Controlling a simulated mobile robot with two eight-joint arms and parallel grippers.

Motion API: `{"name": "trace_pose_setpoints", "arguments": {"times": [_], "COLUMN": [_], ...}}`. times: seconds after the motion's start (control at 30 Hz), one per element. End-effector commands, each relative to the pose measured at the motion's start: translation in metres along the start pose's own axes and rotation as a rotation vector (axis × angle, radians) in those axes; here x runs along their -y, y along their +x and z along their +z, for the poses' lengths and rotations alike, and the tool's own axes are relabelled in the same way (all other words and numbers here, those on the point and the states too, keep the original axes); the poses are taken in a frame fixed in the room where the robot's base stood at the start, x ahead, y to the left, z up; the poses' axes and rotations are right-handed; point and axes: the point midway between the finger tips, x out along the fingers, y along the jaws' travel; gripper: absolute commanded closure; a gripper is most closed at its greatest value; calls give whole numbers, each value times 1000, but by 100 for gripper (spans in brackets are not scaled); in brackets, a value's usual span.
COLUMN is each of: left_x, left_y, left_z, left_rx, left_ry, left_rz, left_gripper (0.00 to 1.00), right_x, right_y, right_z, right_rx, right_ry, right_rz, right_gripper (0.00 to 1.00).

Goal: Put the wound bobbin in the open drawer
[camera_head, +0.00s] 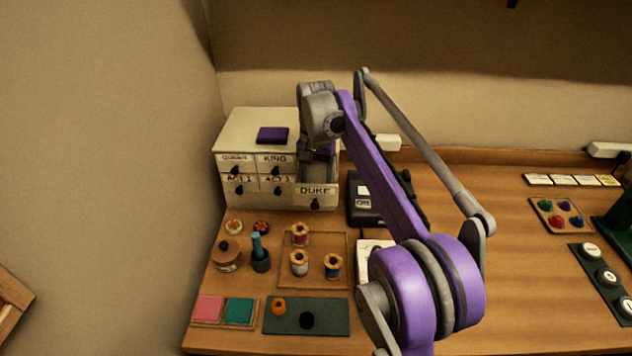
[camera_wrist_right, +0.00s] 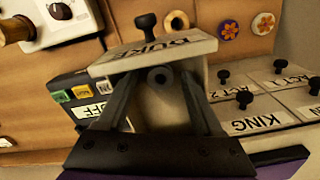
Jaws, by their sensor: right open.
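The open drawer, labelled DUKE (camera_head: 316,191), sticks out from the lower right of the white cabinet (camera_head: 250,125). Its front panel also shows in the right wrist view (camera_wrist_right: 160,53). My right gripper (camera_head: 312,158) is over this drawer, pointing into it. In the right wrist view the two dark fingers (camera_wrist_right: 160,80) are open and apart. A small grey round piece with a dark centre hole, apparently the bobbin (camera_wrist_right: 160,77), shows between the fingertips, just behind the drawer front. Contact with the fingers cannot be told. My left gripper is not in view.
Several closed drawers with black knobs adjoin the open one. A purple block (camera_head: 272,135) lies on the cabinet top. Thread spools (camera_head: 299,263) stand in front, near a green mat (camera_head: 330,318). A black device (camera_head: 362,209) is right of the drawer. The table centre-right is clear.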

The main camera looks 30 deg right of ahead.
Motion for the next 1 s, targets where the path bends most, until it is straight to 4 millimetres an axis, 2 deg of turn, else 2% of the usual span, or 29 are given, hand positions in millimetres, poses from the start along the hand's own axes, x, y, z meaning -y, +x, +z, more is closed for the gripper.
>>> {"name": "trace_pose_setpoints", "arguments": {"times": [0.13,0.23,0.5,0.7,0.83,1.0], "left_x": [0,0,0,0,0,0], "left_y": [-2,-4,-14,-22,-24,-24], "left_z": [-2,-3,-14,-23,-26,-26], "left_rx": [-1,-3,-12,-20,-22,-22], "left_ry": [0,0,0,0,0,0], "left_rz": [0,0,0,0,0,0], "left_gripper": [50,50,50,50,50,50], "right_x": [0,0,0,1,0,0], "right_y": [-7,-20,-80,-113,-122,-123], "right_z": [0,0,-1,-1,0,0], "right_rx": [0,0,-2,-2,-1,0], "right_ry": [0,0,0,0,0,0], "right_rz": [0,0,-1,-1,-1,0], "right_gripper": [32,32,32,32,32,32]}}
